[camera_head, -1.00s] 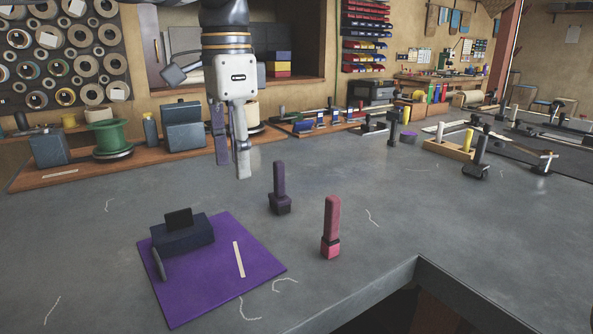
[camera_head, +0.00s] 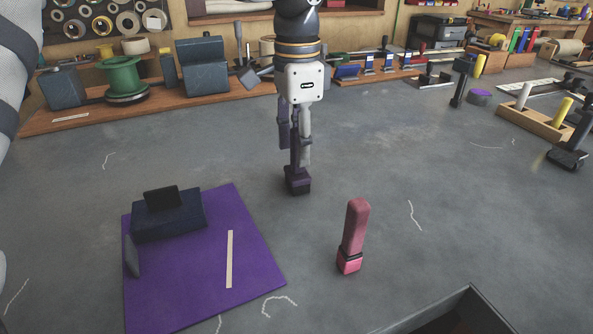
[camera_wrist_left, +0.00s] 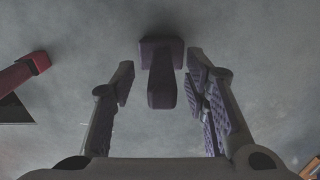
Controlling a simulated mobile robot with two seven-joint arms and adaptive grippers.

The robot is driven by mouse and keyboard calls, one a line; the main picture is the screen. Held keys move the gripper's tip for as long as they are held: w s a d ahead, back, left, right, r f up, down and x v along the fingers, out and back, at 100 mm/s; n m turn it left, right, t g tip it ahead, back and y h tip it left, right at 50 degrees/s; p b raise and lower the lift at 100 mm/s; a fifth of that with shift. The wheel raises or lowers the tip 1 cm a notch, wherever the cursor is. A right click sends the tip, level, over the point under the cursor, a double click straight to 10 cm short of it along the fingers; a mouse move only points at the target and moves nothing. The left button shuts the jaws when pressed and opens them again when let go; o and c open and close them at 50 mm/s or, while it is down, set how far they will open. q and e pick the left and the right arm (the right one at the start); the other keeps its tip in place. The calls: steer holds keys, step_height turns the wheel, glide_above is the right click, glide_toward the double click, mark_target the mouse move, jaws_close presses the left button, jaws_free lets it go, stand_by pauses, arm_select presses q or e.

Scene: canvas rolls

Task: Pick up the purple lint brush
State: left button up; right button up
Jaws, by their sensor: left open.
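The purple lint brush (camera_head: 298,181) stands upright on the grey worktop, with its dark block-shaped base down. In the head view its handle is mostly hidden by my left gripper (camera_head: 295,158). My left gripper is open, pointing down over the brush's handle. In the left wrist view the brush (camera_wrist_left: 162,75) shows between the two fingers of the left gripper (camera_wrist_left: 160,95), with a gap on each side of its handle. My right gripper is not in view.
A pink brush (camera_head: 353,237) stands upright to the right and nearer. A purple mat (camera_head: 262,287) with a dark box (camera_head: 169,216) lies at front left. A green spool (camera_head: 122,78) and other goods line the wooden board behind. The worktop around the purple brush is clear.

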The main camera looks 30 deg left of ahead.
arm_select(q)
steer(key=shift+w+f, duration=0.1)
steer(key=shift+f, duration=0.7)
jaws_close()
steer(key=shift+r, duration=0.1)
step_height(320, 180, up, 10)
steer(key=shift+f, duration=0.1)
